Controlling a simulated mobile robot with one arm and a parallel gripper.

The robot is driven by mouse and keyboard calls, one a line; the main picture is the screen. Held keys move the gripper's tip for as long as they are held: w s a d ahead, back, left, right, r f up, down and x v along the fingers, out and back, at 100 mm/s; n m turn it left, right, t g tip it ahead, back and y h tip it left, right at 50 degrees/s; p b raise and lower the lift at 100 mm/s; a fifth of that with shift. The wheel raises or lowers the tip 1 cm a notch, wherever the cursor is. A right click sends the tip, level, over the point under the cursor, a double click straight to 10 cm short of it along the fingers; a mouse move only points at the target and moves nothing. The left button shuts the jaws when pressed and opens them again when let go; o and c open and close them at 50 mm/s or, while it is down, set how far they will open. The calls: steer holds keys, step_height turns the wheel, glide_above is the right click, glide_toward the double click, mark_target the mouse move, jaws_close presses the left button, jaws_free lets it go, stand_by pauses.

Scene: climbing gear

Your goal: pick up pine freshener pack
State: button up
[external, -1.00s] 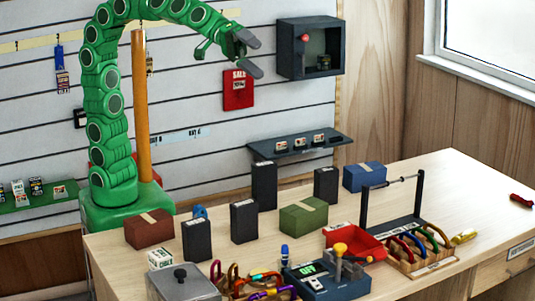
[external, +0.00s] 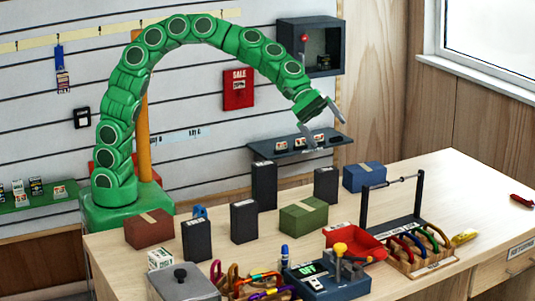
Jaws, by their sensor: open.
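I cannot pick out the pine freshener pack for certain, as labels are too small to read. Small packs (external: 281,146) stand in a row on the dark wall shelf (external: 262,151) at the right of the slatted wall. Other small packs (external: 36,187) sit on the green shelf (external: 40,202) at the far left. My gripper (external: 328,129) is open, its fingers spread and pointing down to the right. It appears in front of or above the right end of the dark shelf, partly covering it. I see nothing between the fingers.
The wooden table (external: 460,195) below holds dark upright boxes (external: 264,186), a green box (external: 303,216), a blue box (external: 364,177), a red tray (external: 362,250) and a rack with a bar (external: 366,208). A dark open cabinet (external: 318,32) hangs above the shelf.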

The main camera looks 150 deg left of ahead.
steer(key=s+a+f+n, duration=0.5)
steer(key=s+a+f, duration=0.4)
steer(key=f, duration=0.2)
steer(key=n+t+h, duration=0.2)
steer(key=n, duration=0.1)
glide_toward(329, 188)
steer(key=shift+w+a+f, duration=0.2)
steer(key=shift+w+a, duration=0.6)
steer(key=shift+w, duration=0.05)
steer(key=shift+d+f, duration=0.15)
steer(key=shift+f, duration=0.05)
steer(key=shift+w+d, duration=0.2)
steer(key=shift+d, duration=0.05)
steer(key=shift+x, duration=1.25)
steer(key=x, duration=0.2)
steer(key=d+x, duration=0.1)
steer(key=x, duration=0.1)
steer(key=shift+w+f, duration=0.2)
steer(key=shift+w, duration=0.35)
steer(key=c, duration=1)
